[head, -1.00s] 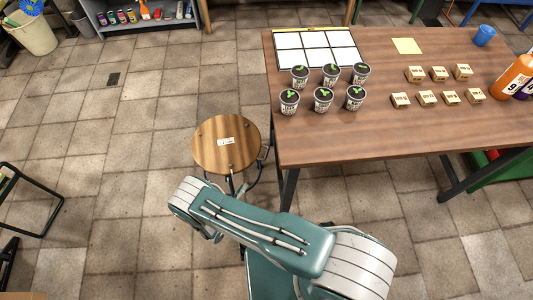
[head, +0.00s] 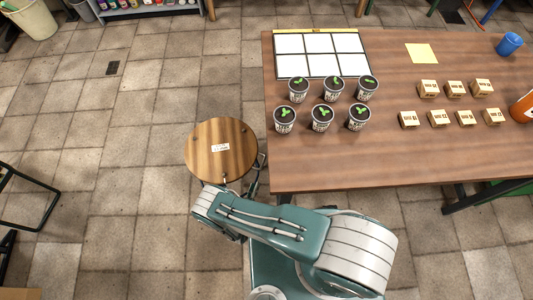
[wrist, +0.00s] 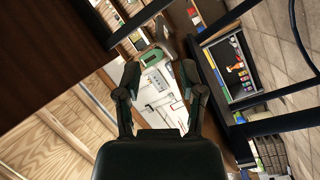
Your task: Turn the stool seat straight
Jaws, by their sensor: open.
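The stool (head: 215,135) has a round wooden seat with a small white label near its middle and a dark metal frame partly showing at its right side. It stands on the tiled floor just left of the table's front left corner. My arm reaches up close to the seat's near edge in the head view, and its end is hidden there. In the wrist view my gripper (wrist: 160,73) shows two dark fingers spread apart with nothing between them. I cannot make out the stool seat for certain in the wrist view.
The brown table (head: 390,160) carries several potted seedlings (head: 321,118), several small boxes (head: 438,118), a white grid panel (head: 318,50), a yellow sheet (head: 421,53) and a blue cup (head: 509,44). A dark frame (head: 30,200) stands at left. Floor left of the stool is clear.

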